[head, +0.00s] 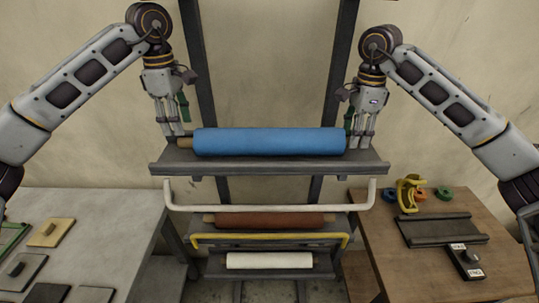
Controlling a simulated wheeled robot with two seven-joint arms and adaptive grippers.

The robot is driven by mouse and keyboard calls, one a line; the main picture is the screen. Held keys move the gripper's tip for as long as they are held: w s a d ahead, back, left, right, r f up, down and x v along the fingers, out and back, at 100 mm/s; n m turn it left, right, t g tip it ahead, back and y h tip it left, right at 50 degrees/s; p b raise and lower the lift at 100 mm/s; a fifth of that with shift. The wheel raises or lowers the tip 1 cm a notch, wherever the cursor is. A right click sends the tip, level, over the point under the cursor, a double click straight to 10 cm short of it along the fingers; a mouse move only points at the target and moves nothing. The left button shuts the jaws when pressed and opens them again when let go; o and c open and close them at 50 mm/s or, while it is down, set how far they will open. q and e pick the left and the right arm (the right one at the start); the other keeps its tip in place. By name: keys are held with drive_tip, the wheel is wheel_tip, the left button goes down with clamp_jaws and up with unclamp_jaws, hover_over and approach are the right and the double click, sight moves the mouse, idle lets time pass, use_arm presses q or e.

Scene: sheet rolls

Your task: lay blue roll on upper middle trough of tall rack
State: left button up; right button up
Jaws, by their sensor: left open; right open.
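The blue roll (270,141) lies level along the top visible trough (270,164) of the tall dark rack (200,60). My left gripper (171,132) is open at the roll's left end, fingers pointing down. My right gripper (361,140) is open at the right end, fingers pointing down. I cannot tell whether the fingers touch the core.
Below are a white bar (270,209), a brown roll (270,220), a yellow bar (270,236) and a white roll (270,261) on lower troughs. A grey table (110,230) stands left. A wooden table (410,270) with tape rolls and a dark tray (440,229) stands right.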

drive_tip(key=shift+r, duration=2.2)
